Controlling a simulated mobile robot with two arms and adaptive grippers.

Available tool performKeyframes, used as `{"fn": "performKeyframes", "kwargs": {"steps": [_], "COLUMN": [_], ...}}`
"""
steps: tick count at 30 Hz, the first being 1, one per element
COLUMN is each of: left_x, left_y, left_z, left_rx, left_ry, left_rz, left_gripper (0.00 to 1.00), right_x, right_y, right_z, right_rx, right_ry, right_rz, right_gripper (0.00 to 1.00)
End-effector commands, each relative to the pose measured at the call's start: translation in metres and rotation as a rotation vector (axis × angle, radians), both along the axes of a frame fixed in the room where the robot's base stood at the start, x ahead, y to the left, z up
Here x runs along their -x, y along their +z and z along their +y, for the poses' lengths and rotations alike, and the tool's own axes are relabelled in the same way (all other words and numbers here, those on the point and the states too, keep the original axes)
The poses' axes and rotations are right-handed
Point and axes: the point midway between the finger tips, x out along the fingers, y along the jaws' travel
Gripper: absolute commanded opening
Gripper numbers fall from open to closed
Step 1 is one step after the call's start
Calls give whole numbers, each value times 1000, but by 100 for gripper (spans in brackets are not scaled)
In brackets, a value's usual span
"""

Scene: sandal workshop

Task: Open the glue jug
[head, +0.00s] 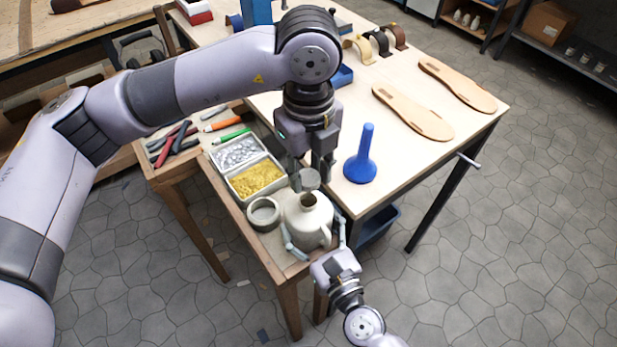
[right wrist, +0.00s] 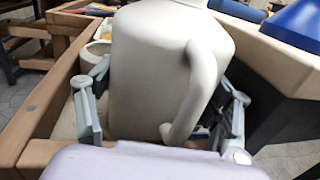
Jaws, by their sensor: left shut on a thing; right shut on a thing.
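The glue jug (head: 304,222) is a cream-white jug with a side handle, upright at the near corner of the small wooden table. Its dark mouth shows uncovered at the top. My left gripper (head: 311,182) is shut on a grey round cap (head: 308,179), held just above the mouth and apart from it. My right gripper (head: 314,246) is shut on the jug body from the near side. In the right wrist view the jug (right wrist: 145,65) stands between the two fingers, with its handle toward the right; its top is out of frame there.
A round pale pot (head: 264,213) stands left of the jug. A tray (head: 229,184) of silver and gold pieces lies behind. A blue bin (head: 377,229) sits below.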

Motion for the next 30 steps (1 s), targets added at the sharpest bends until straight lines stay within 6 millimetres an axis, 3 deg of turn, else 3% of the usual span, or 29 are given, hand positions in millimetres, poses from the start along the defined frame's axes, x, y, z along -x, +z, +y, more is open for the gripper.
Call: {"fn": "performKeyframes", "kwargs": {"steps": [4,5,15,25,30], "left_x": [0,0,0,0,0], "left_y": [0,0,-1,-1,-1], "left_z": [0,0,0,0,0], "left_rx": [-1,-1,-1,-1,-1], "left_ry": [0,0,0,0,0], "left_rz": [1,1,1,1,1], "left_gripper": [0,0,0,0,0], "right_x": [0,0,0,0,16], "right_y": [0,0,0,0,-1], "right_z": [0,0,0,-2,-9], "right_rx": [0,0,0,1,6], "right_ry": [0,0,-1,-3,-1], "right_rz": [0,0,0,0,-1], "right_gripper": [0,74,97,97,97]}}
